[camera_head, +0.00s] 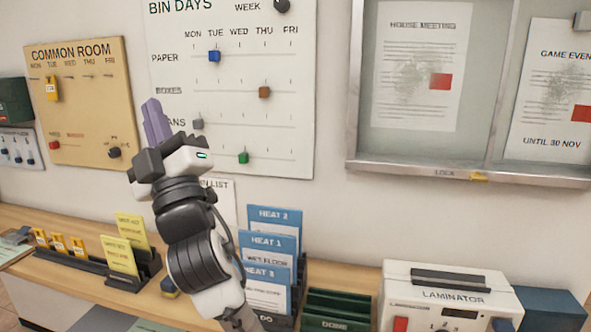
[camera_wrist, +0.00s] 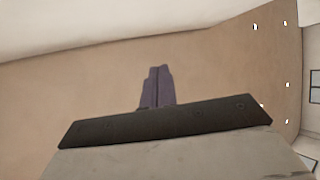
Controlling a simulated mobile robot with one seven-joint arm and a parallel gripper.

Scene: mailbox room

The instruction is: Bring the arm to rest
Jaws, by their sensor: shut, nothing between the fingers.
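My gripper (camera_head: 155,120) is raised in front of the wall, at the lower left of the BIN DAYS board (camera_head: 270,155) in the head view. Its purple fingers point up and lie together with nothing between them. In the wrist view, the shut fingers (camera_wrist: 157,87) stand out against a plain tan surface. My arm rises from the bottom of the head view and hides part of the board's left edge and of the sheet behind it. I cannot tell how far the fingers are from the board.
A counter (camera_head: 60,282) runs below, with yellow cards (camera_head: 118,254), blue cards (camera_head: 270,245), a green tray (camera_head: 335,312) and a laminator (camera_head: 445,290). The COMMON ROOM board (camera_head: 85,125) hangs left of my gripper. A glass notice case (camera_head: 355,120) hangs at right.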

